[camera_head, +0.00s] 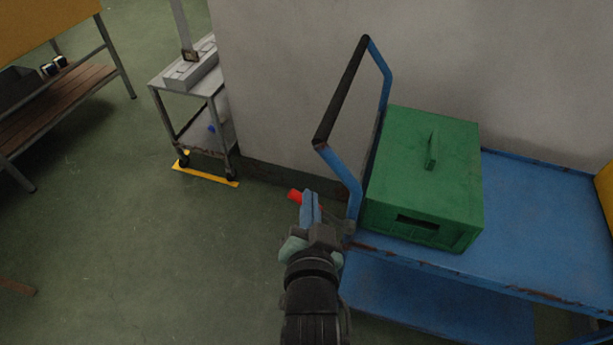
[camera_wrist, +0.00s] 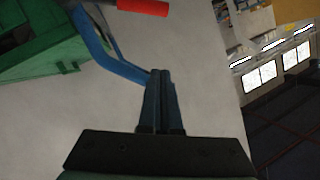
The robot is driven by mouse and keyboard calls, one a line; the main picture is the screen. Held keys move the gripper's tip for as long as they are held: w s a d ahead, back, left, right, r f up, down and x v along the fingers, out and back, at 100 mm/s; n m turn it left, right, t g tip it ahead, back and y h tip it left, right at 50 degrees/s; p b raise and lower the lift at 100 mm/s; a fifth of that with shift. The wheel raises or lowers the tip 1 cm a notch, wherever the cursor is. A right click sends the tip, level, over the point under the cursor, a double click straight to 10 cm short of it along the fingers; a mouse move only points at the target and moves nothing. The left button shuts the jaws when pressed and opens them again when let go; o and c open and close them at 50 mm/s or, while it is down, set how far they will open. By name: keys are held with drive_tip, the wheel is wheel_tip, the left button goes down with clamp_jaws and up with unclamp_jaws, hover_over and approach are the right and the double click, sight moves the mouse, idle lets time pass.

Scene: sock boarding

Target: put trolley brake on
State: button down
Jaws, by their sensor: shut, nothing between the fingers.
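The blue trolley (camera_head: 545,200) stands at the right against a pale wall, with its black-gripped push handle (camera_head: 343,90) at its left end. A red grip (camera_head: 296,195) shows just left of my gripper's tips; it looks like the brake lever's end. In the wrist view the red grip (camera_wrist: 143,7) is at the top edge, on a dark part, beyond my fingertips and apart from them in the picture. My gripper (camera_head: 310,194) is shut and empty, beside the base of the handle; its fingers also show in the wrist view (camera_wrist: 160,76). My gripper hides part of the lever area.
A green lidded box (camera_head: 420,165) sits on the trolley's top deck near the handle. A small grey cart (camera_head: 195,95) stands at the back left by a yellow floor strip (camera_head: 205,174). A bench (camera_head: 50,105) is at far left. Green floor between is clear.

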drive_tip(key=shift+s+d+r+m+g+p, duration=0.2)
drive_tip(key=shift+s+g+p, duration=0.5)
drive_tip(key=shift+p, duration=1.2)
drive_tip(key=shift+s+d+r+m+g+p, duration=0.15)
drive_tip(key=shift+s+d+g+p, duration=0.15)
drive_tip(key=shift+s+p, duration=1.2)
drive_tip(key=shift+s+d+r+m+g+p, duration=0.2)
drive_tip(key=shift+s+g+p, duration=0.25)
drive_tip(key=shift+p, duration=1.9)
drive_tip(key=shift+w, duration=0.1)
drive_tip(key=s+a+f+b+x, duration=0.1)
drive_tip(key=f+x, duration=0.1)
drive_tip(key=x, duration=1)
drive_tip(key=shift+w+a+f, duration=0.25)
drive_tip(key=shift+a+f, duration=0.05)
drive_tip(key=shift+a, duration=0.05)
drive_tip(key=shift+f, duration=0.1)
